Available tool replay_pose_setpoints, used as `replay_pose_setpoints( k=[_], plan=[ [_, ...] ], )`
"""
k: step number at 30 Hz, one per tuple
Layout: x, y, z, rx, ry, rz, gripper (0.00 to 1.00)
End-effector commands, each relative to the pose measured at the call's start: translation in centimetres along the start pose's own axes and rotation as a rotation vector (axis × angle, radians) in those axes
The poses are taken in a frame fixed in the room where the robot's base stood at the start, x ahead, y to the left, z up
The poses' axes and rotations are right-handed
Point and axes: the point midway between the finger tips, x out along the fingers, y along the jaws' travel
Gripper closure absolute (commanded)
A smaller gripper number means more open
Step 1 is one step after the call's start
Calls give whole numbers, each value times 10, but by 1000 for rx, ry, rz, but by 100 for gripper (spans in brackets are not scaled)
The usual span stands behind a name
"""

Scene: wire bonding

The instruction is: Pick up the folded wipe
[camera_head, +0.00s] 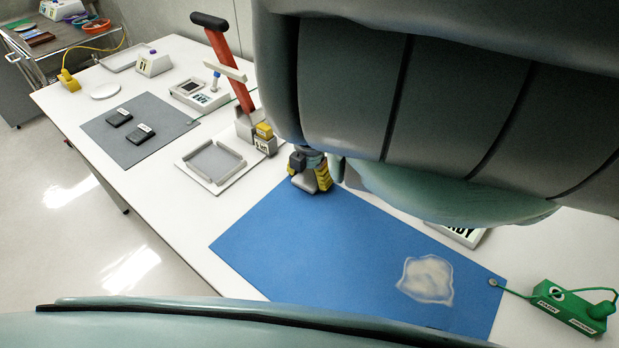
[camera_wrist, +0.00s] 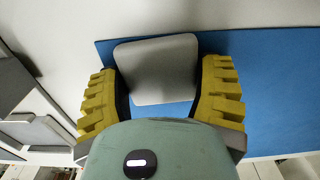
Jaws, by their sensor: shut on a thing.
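The folded wipe (camera_wrist: 155,68) is a pale grey square with rounded corners, seen between the yellow fingers of my gripper (camera_wrist: 160,92) in the wrist view. The fingers are shut on it at its left and right sides. In the head view, my gripper (camera_head: 311,174) is over the far left part of the blue mat (camera_head: 270,235). A light grey part of the wipe (camera_head: 305,184) shows between the fingers there. I cannot tell whether the wipe touches the mat or is just above it.
A whitish patch (camera_head: 427,279) marks the mat's right part. A green box (camera_head: 568,304) stands at the right. A grey tray (camera_head: 212,164) and a tool with a red lever (camera_head: 229,70) stand left of my gripper. The mat's middle is clear.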

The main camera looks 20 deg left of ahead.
Motion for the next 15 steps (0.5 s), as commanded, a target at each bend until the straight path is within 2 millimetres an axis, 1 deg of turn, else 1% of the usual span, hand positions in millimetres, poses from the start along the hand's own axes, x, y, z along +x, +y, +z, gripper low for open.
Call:
replay_pose_setpoints(
  k=[8,11,15],
  plan=[
    [-3,0,1,0,-1,1,53],
    [-9,1,2,1,-2,3,53],
    [-24,0,2,1,-5,1,53]
  ],
)
